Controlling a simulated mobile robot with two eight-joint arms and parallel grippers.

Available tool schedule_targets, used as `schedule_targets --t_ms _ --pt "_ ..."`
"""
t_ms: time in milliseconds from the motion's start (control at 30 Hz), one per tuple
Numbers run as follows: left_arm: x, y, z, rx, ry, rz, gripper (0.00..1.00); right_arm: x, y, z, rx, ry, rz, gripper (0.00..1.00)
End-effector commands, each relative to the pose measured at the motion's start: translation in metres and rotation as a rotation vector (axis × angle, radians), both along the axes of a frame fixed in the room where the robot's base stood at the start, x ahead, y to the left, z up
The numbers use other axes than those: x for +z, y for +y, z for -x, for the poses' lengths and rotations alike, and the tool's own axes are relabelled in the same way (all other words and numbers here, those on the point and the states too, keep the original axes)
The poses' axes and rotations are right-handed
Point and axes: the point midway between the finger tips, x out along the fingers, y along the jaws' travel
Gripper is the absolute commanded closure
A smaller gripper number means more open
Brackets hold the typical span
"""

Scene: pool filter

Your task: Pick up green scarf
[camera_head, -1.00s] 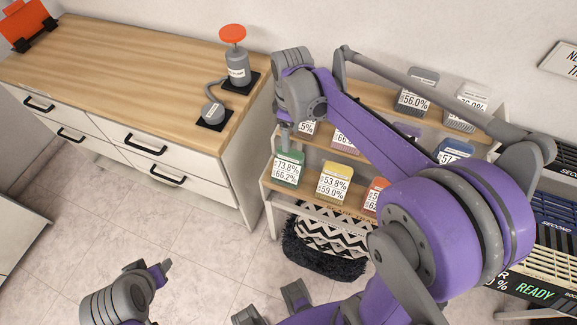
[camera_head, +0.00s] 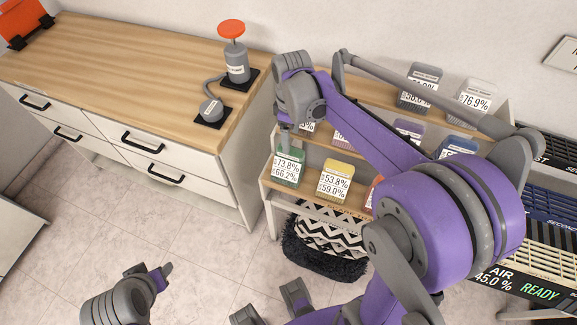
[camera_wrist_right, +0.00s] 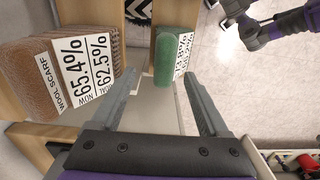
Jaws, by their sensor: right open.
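The green scarf (camera_head: 289,167) is a folded block with a white percentage label, at the left end of the lower wooden shelf in the head view. My right gripper (camera_head: 286,133) is right at its upper back edge, pointing down. In the right wrist view the green scarf (camera_wrist_right: 164,60) shows between and just beyond the fingertips of my open right gripper (camera_wrist_right: 159,76), with a gap on each side. Whether a finger touches it, I cannot tell. My left gripper (camera_head: 166,270) is low at the bottom left, away from the shelf; its jaw opening is unclear.
A yellow block (camera_head: 336,180) sits right of the green one. A brown wool scarf (camera_wrist_right: 46,80) is left in the wrist view. A wooden counter (camera_head: 120,70) with drawers stands left of the shelf. A patterned basket (camera_head: 326,245) is below. My right arm hides part of the shelves.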

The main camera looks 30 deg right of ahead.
Motion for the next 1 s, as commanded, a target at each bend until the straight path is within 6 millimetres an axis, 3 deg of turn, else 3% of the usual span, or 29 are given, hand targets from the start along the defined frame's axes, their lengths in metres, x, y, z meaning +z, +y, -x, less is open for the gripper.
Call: schedule_targets --t_ms 400,700,1000 --pt "-0.003 0.0 0.001 0.0 0.001 0.0 0.5 -0.05 0.006 0.005 0.001 0.0 0.0 0.22" --pt "-0.003 0.0 0.001 0.0 0.001 0.0 0.5 -0.055 0.006 0.006 0.0 0.0 0.0 0.22" --pt "-0.003 0.0 0.001 0.0 0.001 0.0 0.5 -0.055 0.005 0.006 0.0 0.0 0.0 0.74"
